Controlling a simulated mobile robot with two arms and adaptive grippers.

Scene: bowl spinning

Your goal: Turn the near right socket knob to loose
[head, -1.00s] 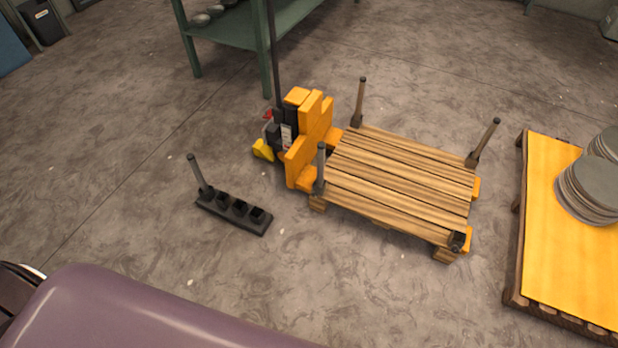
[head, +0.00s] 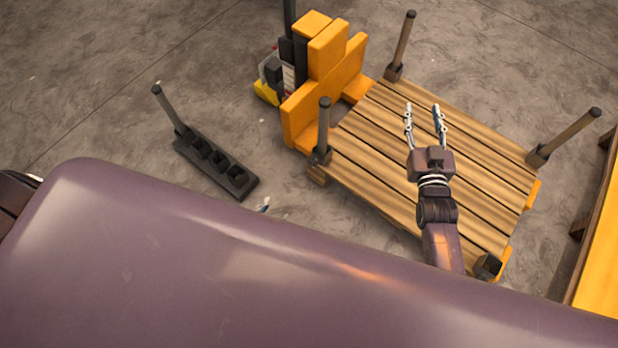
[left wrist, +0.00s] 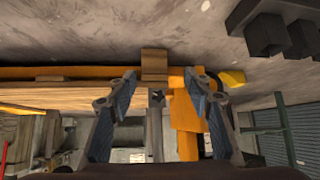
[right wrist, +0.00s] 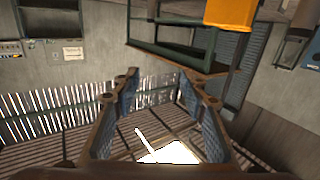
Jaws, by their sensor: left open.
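The near right socket (head: 487,265) is a small dark block at the pallet's near right corner, with no post in it; its knob cannot be made out. My right gripper (head: 424,108) is open and empty above the pallet (head: 375,205), beyond that socket; its spread fingers also show in the right wrist view (right wrist: 160,95). Only a small tip of my left gripper (head: 263,205) shows past my body, between the rack and the pallet. In the left wrist view its fingers (left wrist: 165,95) are apart, with a pallet corner and post (left wrist: 155,135) seen beyond them.
Posts stand at the pallet's other corners: near left (head: 324,130), far left (head: 402,45) and far right (head: 570,135). An orange and yellow pallet jack (head: 325,80) adjoins its left end. A dark rack (head: 215,165) holding one post lies left. Another yellow-topped pallet (head: 600,265) stands right.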

